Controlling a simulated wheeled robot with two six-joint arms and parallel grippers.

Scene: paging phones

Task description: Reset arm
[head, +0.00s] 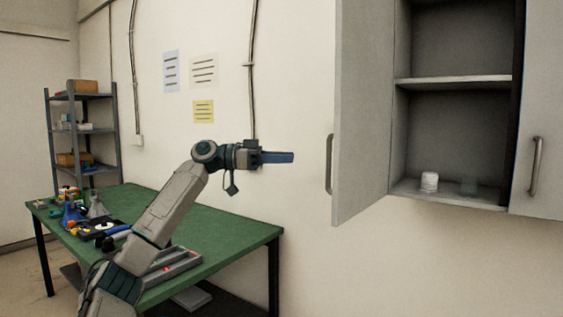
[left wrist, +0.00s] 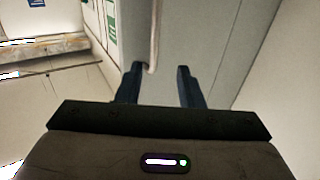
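My left arm reaches up from the lower left of the head view. Its gripper (head: 292,157) points right, short of the open cabinet door (head: 362,120) and its handle (head: 329,164). In the left wrist view the two dark fingers of my left gripper (left wrist: 160,70) stand apart with nothing held between them. A pale vertical bar (left wrist: 154,35), which looks like a handle, shows beyond the fingers; whether it lies between them in depth I cannot tell. My right gripper is in neither view.
A green table (head: 225,235) with tools lies below my left arm. A shelf rack (head: 82,88) stands at the far left.

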